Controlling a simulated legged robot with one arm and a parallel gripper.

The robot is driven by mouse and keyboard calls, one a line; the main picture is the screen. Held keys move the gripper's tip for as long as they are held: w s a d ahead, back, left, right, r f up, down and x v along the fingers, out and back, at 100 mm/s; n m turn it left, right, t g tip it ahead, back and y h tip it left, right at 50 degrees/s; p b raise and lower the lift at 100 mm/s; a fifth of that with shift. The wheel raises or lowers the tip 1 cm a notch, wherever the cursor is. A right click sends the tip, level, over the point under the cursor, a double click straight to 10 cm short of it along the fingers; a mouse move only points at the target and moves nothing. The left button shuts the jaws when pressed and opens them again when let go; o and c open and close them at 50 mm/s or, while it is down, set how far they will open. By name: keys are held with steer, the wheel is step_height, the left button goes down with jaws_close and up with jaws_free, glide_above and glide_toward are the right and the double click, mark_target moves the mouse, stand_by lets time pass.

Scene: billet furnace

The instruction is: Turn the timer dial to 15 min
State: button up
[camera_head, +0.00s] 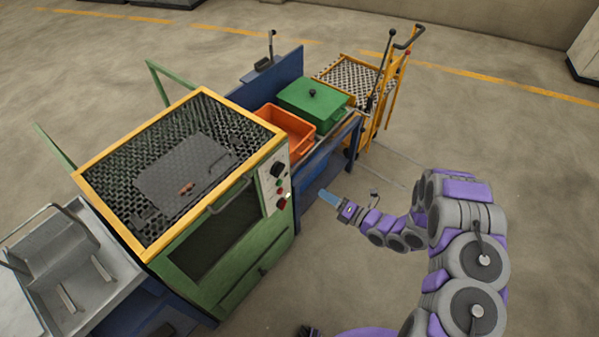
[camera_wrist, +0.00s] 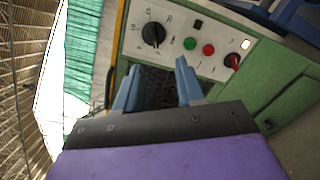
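In the head view the black dial (camera_head: 277,169) sits near the top of the panel on the green furnace (camera_head: 232,239). My gripper (camera_wrist: 156,80) shows two blue fingers standing apart with nothing between them. It is below the dial in the wrist view and not touching it. In the head view my gripper (camera_head: 325,196) is right of the panel, with a gap between them.
Green (camera_wrist: 190,43) and red (camera_wrist: 209,49) buttons and a red-handled switch (camera_wrist: 234,61) share the panel. A furnace handle (camera_head: 229,194) juts out left of the panel. An orange bin (camera_head: 285,126) and green lidded box (camera_head: 312,99) stand behind. Floor on the right is open.

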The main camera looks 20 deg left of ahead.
glide_toward(281, 171)
steer(key=shift+n+y, duration=0.3)
steer(key=shift+y, duration=0.1)
steer(key=x, duration=0.2)
steer(key=f+b+x, duration=0.1)
steer(key=x, duration=0.2)
steer(key=b+x, duration=0.1)
steer(key=x, duration=0.1)
steer(key=shift+w+a+f, duration=0.2)
steer(key=shift+a+f, duration=0.1)
steer(key=shift+a, duration=0.05)
steer(key=shift+w+a+r+b, duration=0.25)
steer(key=shift+w+a+b, duration=0.1)
steer(key=shift+w+a, duration=0.1)
steer(key=shift+a, duration=0.1)
steer(key=shift+a+f, duration=0.1)
steer(key=shift+a, duration=0.25)
steer(key=shift+c, duration=1.3)
steer(key=shift+d, duration=0.2)
jaws_close()
